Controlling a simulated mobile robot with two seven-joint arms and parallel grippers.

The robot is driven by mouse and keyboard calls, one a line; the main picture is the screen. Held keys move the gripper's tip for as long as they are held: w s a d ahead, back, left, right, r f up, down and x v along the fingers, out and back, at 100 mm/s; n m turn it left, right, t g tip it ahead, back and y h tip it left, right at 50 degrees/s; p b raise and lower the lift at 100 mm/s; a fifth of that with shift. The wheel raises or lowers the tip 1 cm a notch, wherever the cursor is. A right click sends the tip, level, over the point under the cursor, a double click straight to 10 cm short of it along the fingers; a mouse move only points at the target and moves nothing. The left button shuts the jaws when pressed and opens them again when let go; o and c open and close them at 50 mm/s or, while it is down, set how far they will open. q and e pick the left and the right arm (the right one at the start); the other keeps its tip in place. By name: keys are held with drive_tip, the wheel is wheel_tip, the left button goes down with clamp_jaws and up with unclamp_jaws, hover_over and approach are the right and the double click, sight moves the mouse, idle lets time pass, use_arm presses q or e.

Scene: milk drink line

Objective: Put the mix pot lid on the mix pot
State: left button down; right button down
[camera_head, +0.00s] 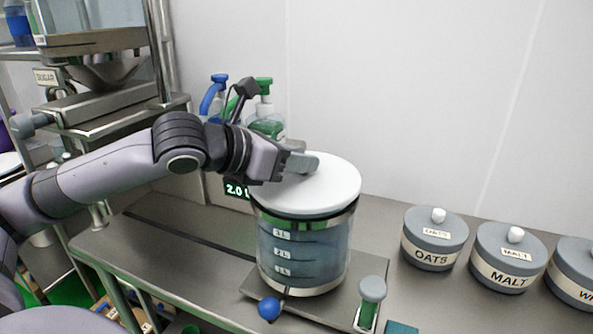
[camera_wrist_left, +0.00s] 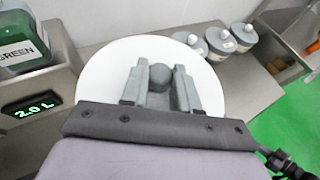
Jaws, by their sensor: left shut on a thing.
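The mix pot (camera_head: 304,252) is a clear cylinder with level marks, standing on a grey plate on the counter. The white round mix pot lid (camera_head: 335,185) lies over the pot's top in the head view, looking level and about centred. Whether it rests fully on the rim is hard to tell. My left gripper (camera_head: 300,163) is at the lid's middle. In the left wrist view the gripper (camera_wrist_left: 160,85) is shut on the lid's dark round knob (camera_wrist_left: 160,77), with the white lid (camera_wrist_left: 112,68) spread beneath it. My right gripper is not in view.
Grey canisters labelled OATS (camera_head: 434,245) and MALT (camera_head: 508,262) stand to the right. Green and blue pump bottles (camera_head: 266,120) stand behind the pot. A blue ball knob (camera_head: 269,307) and a small green-filled jar (camera_head: 369,305) are at the front. A metal shelf (camera_head: 120,118) is left.

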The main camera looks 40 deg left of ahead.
use_arm(q)
drive_tip(key=shift+f, duration=0.6)
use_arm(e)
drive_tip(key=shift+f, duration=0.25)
use_arm(q)
drive_tip(key=shift+f, duration=0.15)
drive_tip(key=c, duration=0.8)
unclamp_jaws()
drive_tip(key=shift+c, duration=0.2)
